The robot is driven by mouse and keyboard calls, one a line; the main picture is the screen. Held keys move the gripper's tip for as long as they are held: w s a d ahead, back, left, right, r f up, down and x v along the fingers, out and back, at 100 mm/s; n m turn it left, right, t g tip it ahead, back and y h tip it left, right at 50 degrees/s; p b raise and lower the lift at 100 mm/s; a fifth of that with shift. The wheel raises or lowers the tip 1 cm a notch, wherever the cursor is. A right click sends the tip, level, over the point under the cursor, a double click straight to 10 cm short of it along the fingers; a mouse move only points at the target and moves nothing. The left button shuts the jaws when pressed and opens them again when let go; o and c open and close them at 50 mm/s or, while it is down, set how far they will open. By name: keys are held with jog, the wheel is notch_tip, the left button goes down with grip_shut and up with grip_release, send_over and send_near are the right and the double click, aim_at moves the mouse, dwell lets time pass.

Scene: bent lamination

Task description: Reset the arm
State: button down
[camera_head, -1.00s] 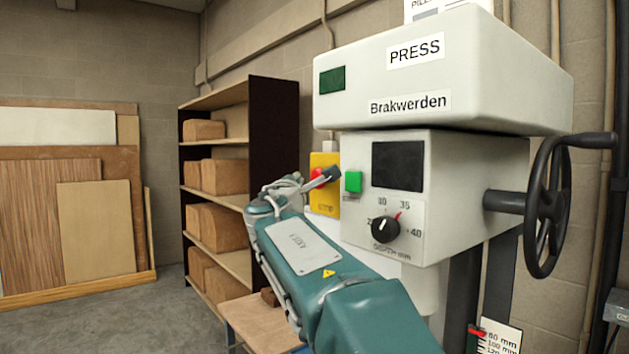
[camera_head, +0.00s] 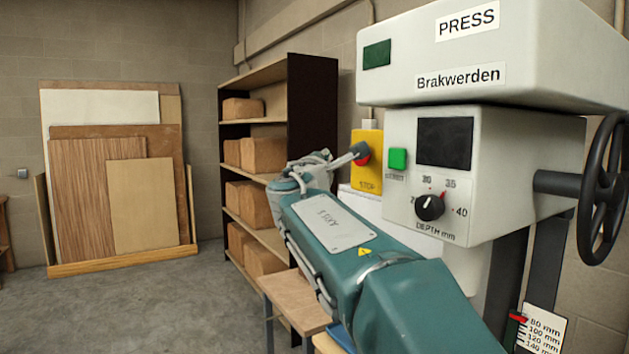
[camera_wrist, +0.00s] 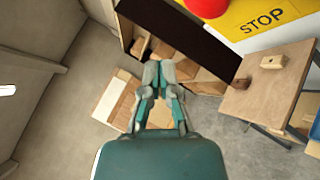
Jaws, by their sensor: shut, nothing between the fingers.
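My teal arm reaches up past the press in the head view. My gripper (camera_head: 357,152) shows at its end, in front of the yellow stop box with its red button (camera_head: 362,160); whether it touches cannot be told there. In the wrist view my gripper (camera_wrist: 160,72) has its fingertips together, with nothing seen between them. In that view the red button (camera_wrist: 205,6) and the yellow STOP plate (camera_wrist: 262,18) lie above the fingertips, apart from them in the picture.
The white press (camera_head: 480,190) with a green button, dial and black handwheel (camera_head: 603,190) stands close at right. A shelf (camera_head: 262,120) holds several wooden blocks. A small wooden table (camera_head: 295,298) stands below the arm. Sheet panels (camera_head: 110,190) lean at the far wall.

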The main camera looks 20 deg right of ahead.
jog(key=s+f+m+g+y, duration=0.4)
jog(key=s+f+m+g, duration=0.45)
jog(key=s+f, duration=0.95)
jog(key=s+a+f+m+g+y, duration=0.1)
jog(key=s+a+f+m+y, duration=0.3)
jog(key=s+f, duration=0.4)
jog(key=s+a+f+m+g+y, duration=0.1)
jog(key=s+a+f+m+y, duration=0.2)
jog(key=s+a+f+m, duration=0.2)
notch_tip(320, 180, down, 7)
jog(key=s+a, duration=0.1)
jog(key=s, duration=0.2)
jog(key=shift+g+y, duration=0.35)
jog(key=shift+y, duration=0.05)
jog(key=shift+w+a, duration=0.1)
